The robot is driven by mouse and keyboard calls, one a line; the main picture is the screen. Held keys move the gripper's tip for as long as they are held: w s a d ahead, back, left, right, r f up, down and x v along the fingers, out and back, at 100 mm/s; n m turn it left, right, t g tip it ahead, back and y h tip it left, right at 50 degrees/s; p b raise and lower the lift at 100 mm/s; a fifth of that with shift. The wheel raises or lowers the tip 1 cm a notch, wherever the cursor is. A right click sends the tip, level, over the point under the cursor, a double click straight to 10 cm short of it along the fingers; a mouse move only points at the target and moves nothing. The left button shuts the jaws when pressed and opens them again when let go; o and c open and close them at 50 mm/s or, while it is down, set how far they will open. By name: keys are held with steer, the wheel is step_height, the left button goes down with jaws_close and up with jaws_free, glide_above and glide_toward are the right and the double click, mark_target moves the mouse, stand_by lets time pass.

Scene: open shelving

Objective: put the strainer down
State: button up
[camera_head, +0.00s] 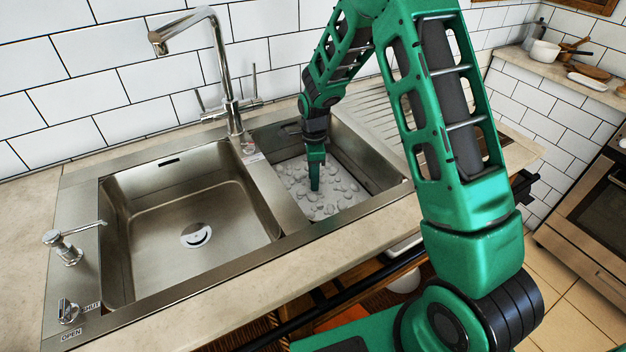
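A pale panel with many grey rounded spots, which looks like the strainer (341,193), lies inside the right sink basin (378,168). It fills much of that basin's opening. My green gripper (315,186) points down into the right basin, with its tip over the left part of the panel. The fingers overlap in this view, so I cannot tell whether they are open or shut on anything. I cannot tell whether the tip touches the panel. The arm hides part of the basin's back edge.
The left basin (150,230) is empty, with a drain at its bottom. A tall faucet (230,100) stands behind the basins. A soap dispenser (68,248) stands at the left rim. A ribbed drainboard (385,115) lies to the right. The front counter strip (200,300) is clear.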

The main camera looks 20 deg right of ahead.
step_height(320, 180, up, 11)
stand_by(0.4)
steer(key=s+d+r+n, duration=0.3)
steer(key=s+d+r, duration=0.2)
steer(key=s+d, duration=0.25)
steer(key=s+d+r+n, duration=0.3)
steer(key=s+d+r, duration=0.3)
steer(key=s, duration=0.3)
steer(key=s+d+n, duration=0.2)
steer(key=s+n, duration=0.2)
steer(key=s, duration=0.7)
steer(key=s+d+r+n, duration=0.1)
steer(key=s+d+n, duration=0.1)
steer(key=s, duration=0.9)
steer(key=shift+n, duration=0.9)
steer(key=shift+w+f, duration=0.2)
steer(key=shift+w, duration=0.45)
